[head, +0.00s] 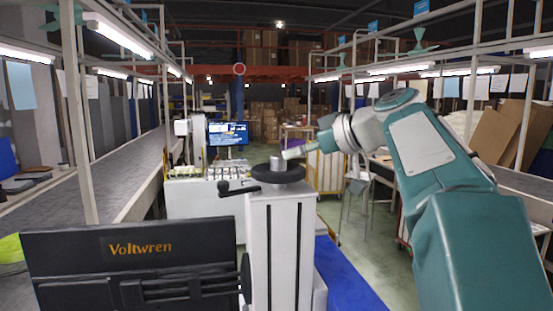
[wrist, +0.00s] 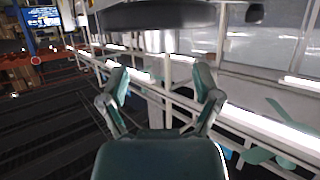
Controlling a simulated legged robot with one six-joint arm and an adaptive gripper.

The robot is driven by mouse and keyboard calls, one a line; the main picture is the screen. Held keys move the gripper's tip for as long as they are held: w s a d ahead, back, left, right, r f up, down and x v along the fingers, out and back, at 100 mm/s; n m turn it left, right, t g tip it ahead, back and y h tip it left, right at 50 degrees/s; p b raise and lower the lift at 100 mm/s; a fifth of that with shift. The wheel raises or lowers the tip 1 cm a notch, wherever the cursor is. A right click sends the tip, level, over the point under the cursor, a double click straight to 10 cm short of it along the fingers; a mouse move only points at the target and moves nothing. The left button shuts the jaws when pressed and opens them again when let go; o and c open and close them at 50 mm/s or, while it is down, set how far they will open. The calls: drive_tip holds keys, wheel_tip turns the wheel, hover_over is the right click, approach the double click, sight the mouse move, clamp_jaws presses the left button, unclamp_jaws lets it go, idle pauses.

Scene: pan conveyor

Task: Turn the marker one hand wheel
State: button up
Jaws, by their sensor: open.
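My gripper (head: 292,153) is just above the wheel's right side, beside the hub, partly seen side-on. In the wrist view my gripper (wrist: 161,78) has its two fingers spread with nothing between them. The dark wheel (wrist: 155,14) crosses the top of that view, with a knob (wrist: 256,12) at its right, apart from the fingers.
A black panel marked Voltwren (head: 140,262) stands at the front left, close to the column. A conveyor (head: 90,195) runs along the left. A white machine with a monitor (head: 228,134) stands behind the wheel. A blue mat (head: 345,275) covers floor to the right.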

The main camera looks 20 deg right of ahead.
sight(279, 155)
drive_tip(key=x, duration=0.5)
drive_tip(key=shift+w, duration=0.25)
clamp_jaws()
